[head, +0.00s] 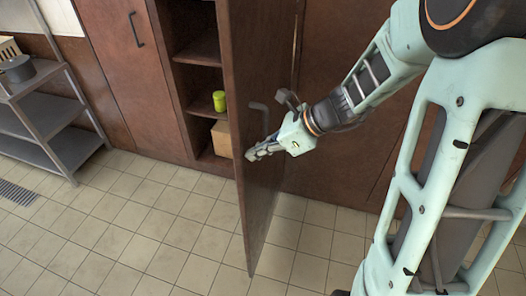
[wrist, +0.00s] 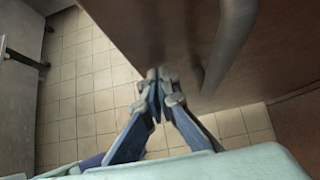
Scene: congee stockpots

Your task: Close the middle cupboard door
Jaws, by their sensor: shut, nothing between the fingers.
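The middle cupboard door (head: 252,110) stands wide open, swung out toward me, with its lower corner over the tiled floor. Its bar handle (head: 259,112) is on the right-hand face. In the wrist view the door (wrist: 135,30) fills the upper part, with the handle (wrist: 228,45) close by at right. My gripper (head: 252,154) is at the right-hand face of the door, below the handle. In the wrist view my gripper (wrist: 158,78) is shut and empty, its tips near the door's edge. I cannot tell whether they touch the door.
The open cupboard has shelves (head: 203,50) with a yellow-green can (head: 219,101) and a cardboard box (head: 222,138). A closed door (head: 120,60) is to the left. A metal rack (head: 45,110) stands at far left. The tiled floor (head: 130,225) is clear left of the door.

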